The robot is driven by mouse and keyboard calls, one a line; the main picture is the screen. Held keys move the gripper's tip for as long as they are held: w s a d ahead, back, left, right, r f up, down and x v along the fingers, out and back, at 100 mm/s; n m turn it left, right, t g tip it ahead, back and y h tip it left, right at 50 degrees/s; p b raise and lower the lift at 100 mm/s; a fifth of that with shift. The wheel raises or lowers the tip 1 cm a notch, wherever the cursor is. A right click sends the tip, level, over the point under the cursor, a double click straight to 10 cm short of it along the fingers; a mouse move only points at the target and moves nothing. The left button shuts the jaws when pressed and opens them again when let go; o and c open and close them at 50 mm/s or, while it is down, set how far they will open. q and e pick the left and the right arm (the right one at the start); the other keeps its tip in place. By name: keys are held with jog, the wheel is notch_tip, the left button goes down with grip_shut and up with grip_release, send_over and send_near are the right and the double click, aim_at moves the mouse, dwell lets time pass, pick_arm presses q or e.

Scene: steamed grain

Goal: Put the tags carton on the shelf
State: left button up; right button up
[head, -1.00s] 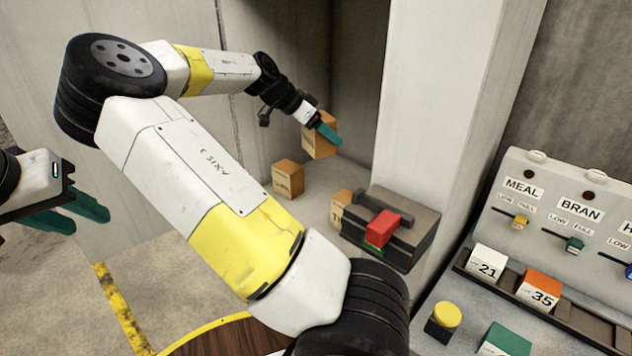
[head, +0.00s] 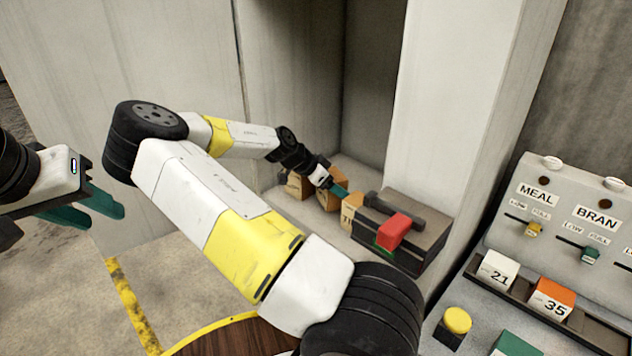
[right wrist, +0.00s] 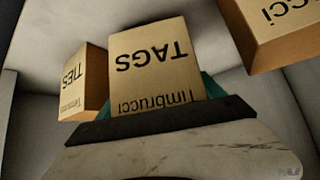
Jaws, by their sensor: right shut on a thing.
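The tags carton (head: 328,201) is a small tan box in the head view, and its TAGS label shows in the right wrist view (right wrist: 152,62). My right gripper (head: 340,189) is shut on it, with a teal finger showing at its side. The carton is low over the shelf (head: 362,176), between two other cartons; I cannot tell whether its base touches. The ties carton (right wrist: 82,85) is left of it, close by, and shows in the head view (head: 296,186). My left gripper (head: 88,208) is open and empty at the left, far from the shelf.
Another carton (head: 351,208) stands to the right, partly behind a dark toolbox (head: 425,236) with a red block on its front. A white pillar (head: 450,110) bounds the niche. A control panel (head: 570,230) with MEAL and BRAN sliders is at right.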

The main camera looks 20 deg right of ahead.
jog(key=shift+f, duration=1.1)
jog(key=o, duration=1.4)
jog(key=shift+f, duration=0.1)
jog(key=shift+o, duration=0.2)
